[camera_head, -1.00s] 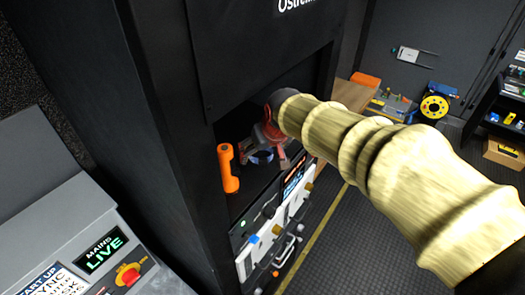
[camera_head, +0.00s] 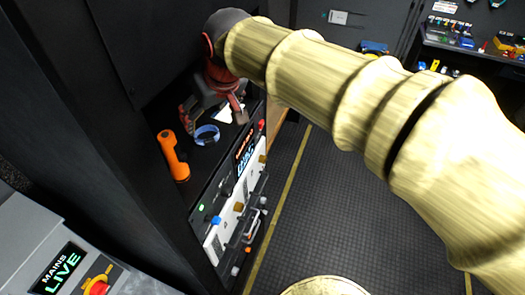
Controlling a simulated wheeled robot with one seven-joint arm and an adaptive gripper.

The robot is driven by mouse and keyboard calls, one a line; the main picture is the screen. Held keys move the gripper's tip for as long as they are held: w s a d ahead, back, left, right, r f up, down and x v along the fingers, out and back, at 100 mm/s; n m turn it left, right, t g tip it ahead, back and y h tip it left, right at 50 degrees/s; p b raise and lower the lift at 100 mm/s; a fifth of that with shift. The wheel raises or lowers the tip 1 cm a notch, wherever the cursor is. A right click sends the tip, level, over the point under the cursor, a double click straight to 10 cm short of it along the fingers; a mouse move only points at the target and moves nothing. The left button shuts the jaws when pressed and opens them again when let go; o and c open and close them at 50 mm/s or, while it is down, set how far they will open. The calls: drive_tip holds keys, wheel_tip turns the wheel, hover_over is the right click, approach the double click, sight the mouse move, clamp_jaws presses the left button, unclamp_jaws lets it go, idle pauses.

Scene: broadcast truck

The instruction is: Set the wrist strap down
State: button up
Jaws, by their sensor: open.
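The wrist strap, a blue ring (camera_head: 207,135), lies on the black shelf (camera_head: 196,168) inside the rack opening. My gripper (camera_head: 213,117), red and dark grey, is open just above and behind the strap in the picture. Its fingers are spread apart, and nothing shows between them. The strap appears clear of the fingers.
Rack panels with knobs and handles (camera_head: 228,222) are below. A grey console with a MAINS LIVE display (camera_head: 62,268) is at lower left. The dark floor (camera_head: 345,225) is open at right.

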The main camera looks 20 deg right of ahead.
drive_tip(key=s+d+f+m+h, duration=0.1)
drive_tip(key=s+d+f, duration=0.3)
drive_tip(key=s+d, duration=0.3)
drive_tip(key=s+d+f+m, duration=0.2)
drive_tip(key=s+d+f, duration=0.2)
drive_tip(key=s+d, duration=0.4)
drive_tip(key=s, duration=0.7)
drive_tip(key=shift+f+m+h, duration=0.3)
drive_tip(key=shift+f+h, duration=0.05)
drive_tip(key=shift+h, duration=0.05)
drive_tip(key=shift+f, duration=0.15)
wheel_tip(320, 180, down, 16)
drive_tip(key=b, duration=1.6)
drive_tip(key=shift+f+b, duration=0.15)
drive_tip(key=shift+b, duration=0.15)
drive_tip(key=shift+w, duration=0.1)
drive_tip(key=shift+c, duration=0.7)
